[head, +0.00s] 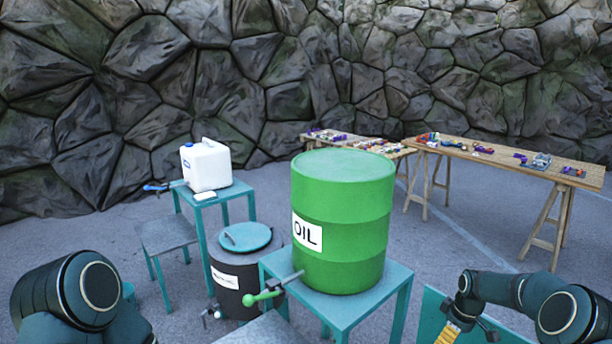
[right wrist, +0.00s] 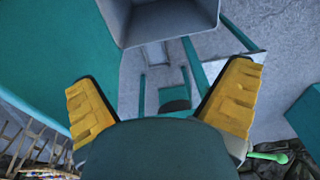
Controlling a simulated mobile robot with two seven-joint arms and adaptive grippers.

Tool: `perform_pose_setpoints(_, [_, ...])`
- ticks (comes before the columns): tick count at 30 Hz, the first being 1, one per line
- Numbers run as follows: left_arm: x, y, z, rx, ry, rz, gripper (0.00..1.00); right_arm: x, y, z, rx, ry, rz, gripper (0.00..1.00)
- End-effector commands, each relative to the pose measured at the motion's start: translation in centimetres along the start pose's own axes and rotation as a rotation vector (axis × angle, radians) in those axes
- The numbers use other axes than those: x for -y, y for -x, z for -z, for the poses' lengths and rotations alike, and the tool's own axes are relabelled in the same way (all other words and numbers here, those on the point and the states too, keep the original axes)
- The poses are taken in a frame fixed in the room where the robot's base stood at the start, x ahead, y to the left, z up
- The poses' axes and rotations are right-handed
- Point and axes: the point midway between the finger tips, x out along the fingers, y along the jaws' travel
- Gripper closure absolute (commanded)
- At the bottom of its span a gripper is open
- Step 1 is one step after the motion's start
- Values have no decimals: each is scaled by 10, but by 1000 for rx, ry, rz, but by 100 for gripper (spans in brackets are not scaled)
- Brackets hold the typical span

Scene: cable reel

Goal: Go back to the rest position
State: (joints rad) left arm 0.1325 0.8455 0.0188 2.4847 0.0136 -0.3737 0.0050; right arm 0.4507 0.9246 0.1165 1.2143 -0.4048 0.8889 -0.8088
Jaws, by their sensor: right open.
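My right gripper (head: 447,334) shows at the bottom right of the head view, with one yellow finger in sight and the rest cut off by the frame edge. In the right wrist view its two yellow fingers (right wrist: 162,85) stand wide apart with nothing held between them. My left arm fills the lower left corner of the head view, and its gripper is out of the picture. No cable reel can be made out in either view.
A green oil drum (head: 345,220) stands on a teal table (head: 388,283) at the centre. A black barrel (head: 236,282) and a white canister (head: 207,166) on another table (head: 240,190) are left of it. A wooden workbench (head: 500,158) with tools stands back right. Open floor lies between.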

Motion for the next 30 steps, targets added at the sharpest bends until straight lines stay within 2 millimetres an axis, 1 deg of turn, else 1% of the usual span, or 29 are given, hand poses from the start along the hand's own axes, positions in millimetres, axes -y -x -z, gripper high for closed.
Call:
perform_pose_setpoints(1, [1,-2,-1,1,-1,0,0,18,-13,8,-16,-12,16,0])
perform_pose_setpoints(2, [1,-3,-1,1,-1,0,0,28,-20,12,-29,-24,23,0])
perform_pose_setpoints(5, [2,-6,-2,3,-1,0,0,70,-45,27,-74,-76,53,0])
perform_pose_setpoints(6, [2,-7,-2,4,-1,0,0,90,-55,32,-93,-104,68,0])
perform_pose_setpoints(8, [4,-9,-3,5,-1,0,0,123,-70,37,-119,-153,94,0])
perform_pose_setpoints(9, [4,-11,-4,6,-1,1,0,145,-79,39,-135,-191,111,0])
perform_pose_setpoints(11, [5,-13,-4,7,-2,1,0,179,-92,39,-155,-252,136,0])
perform_pose_setpoints(12, [5,-15,-5,8,-2,1,0,202,-98,37,-166,-295,151,0])
perform_pose_setpoints(14, [6,-17,-6,9,-3,1,0,235,-107,32,-177,-362,174,0])
perform_pose_setpoints(15, [6,-18,-6,10,-3,1,0,257,-112,27,-182,-408,188,0])
perform_pose_setpoints(17, [7,-20,-7,11,-3,1,0,289,-117,16,-186,-480,205,0])
perform_pose_setpoints(18, [8,-22,-7,12,-4,1,0,308,-119,7,-186,-528,213,0])
perform_pose_setpoints(21, [9,-24,-8,14,-4,1,0,348,-120,-15,-184,-637,224,0])
perform_pose_setpoints(24, [10,-26,-9,15,-4,1,0,376,-118,-36,-178,-723,225,0])
perform_pose_setpoints(25, [10,-27,-9,15,-5,1,0,382,-117,-41,-177,-744,224,0])
perform_pose_setpoints(27, [10,-28,-9,16,-5,1,0,393,-115,-51,-175,-780,221,0])
perform_pose_setpoints(30, [10,-28,-10,16,-5,1,0,400,-113,-58,-173,-809,217,0])
